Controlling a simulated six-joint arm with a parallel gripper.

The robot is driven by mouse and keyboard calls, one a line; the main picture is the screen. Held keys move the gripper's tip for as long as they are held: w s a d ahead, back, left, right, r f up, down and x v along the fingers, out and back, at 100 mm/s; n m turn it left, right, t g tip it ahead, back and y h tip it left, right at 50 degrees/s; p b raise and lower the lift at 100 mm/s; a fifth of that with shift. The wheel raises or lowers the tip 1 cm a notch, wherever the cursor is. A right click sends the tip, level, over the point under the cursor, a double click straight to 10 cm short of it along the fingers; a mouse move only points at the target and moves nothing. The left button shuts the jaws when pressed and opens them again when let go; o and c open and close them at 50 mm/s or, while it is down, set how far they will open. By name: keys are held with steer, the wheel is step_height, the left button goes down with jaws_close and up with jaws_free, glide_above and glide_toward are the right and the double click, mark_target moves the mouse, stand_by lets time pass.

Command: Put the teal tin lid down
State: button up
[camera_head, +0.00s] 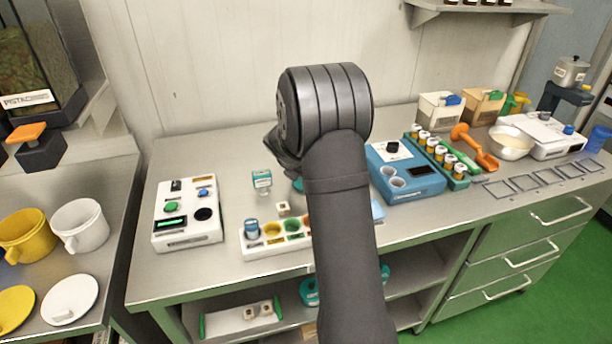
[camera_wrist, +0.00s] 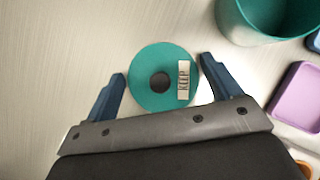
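The teal tin lid (camera_wrist: 145,92) shows in the wrist view as a flat round disc with a dark centre knob and a pale "KEEP" label. It appears to lie flat on the metal counter. My gripper (camera_wrist: 162,67) has its two blue fingers spread wide, one on each side of the lid, with narrow gaps to its edge. In the head view my arm hides the gripper and most of the area around it. An open teal tin (camera_wrist: 270,20) stands at the upper right of the wrist view, apart from the lid.
A purple tray (camera_wrist: 298,98) lies right of my gripper in the wrist view. In the head view, a white box with buttons (camera_head: 187,218) and a rack of coloured cups (camera_head: 262,245) stand left of my arm. A blue device (camera_head: 408,180) stands right. Bare counter (camera_head: 225,165) shows at the back left.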

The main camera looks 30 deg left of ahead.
steer(key=shift+o, duration=1.1)
steer(key=shift+r, duration=0.1)
steer(key=shift+r, duration=0.2)
steer(key=v, duration=1.2)
steer(key=shift+w+f, duration=0.15)
steer(key=x, duration=1.1)
steer(key=shift+f, duration=0.4)
steer(key=shift+w+r, duration=0.2)
steer(key=shift+r, duration=1.65)
